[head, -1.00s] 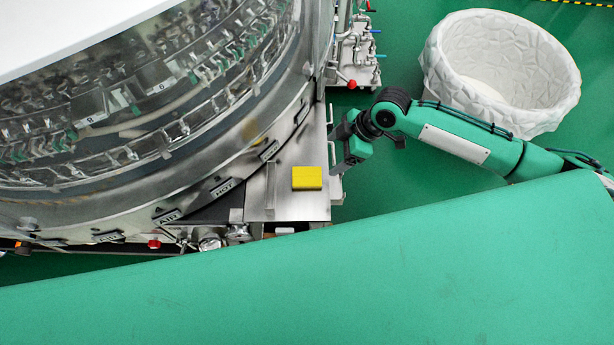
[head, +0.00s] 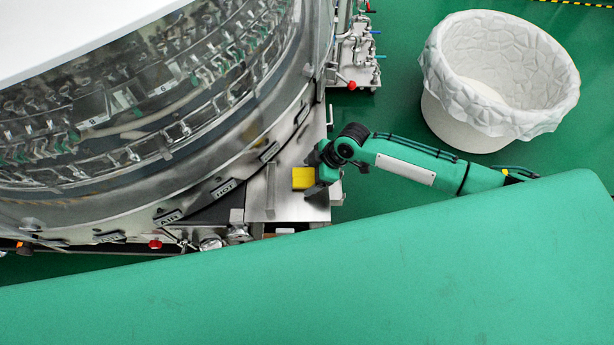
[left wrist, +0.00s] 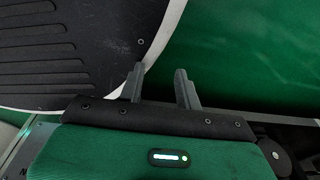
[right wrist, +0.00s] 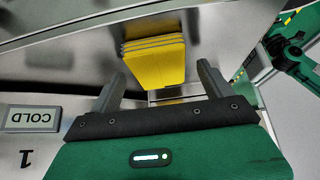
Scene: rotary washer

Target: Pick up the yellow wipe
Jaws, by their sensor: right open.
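The yellow wipe (head: 302,178) is a small folded stack lying on the steel ledge (head: 289,207) at the washer's corner. In the right wrist view the wipe (right wrist: 155,58) shows its layered edge, just beyond and between the fingers. My right gripper (head: 311,178) is open at the wipe's right side, its fingers on either side of the wipe's near end. In the right wrist view the right gripper (right wrist: 160,85) holds nothing. My left gripper (left wrist: 160,82) is open and empty, away from the wipe; it is not seen in the head view.
The round glass-walled washer (head: 130,110) stands left of the ledge. A white lined bin (head: 495,80) stands on the green floor at upper right. A metal fixture with valves (head: 355,60) is behind the ledge. A COLD label (right wrist: 32,118) shows in the right wrist view.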

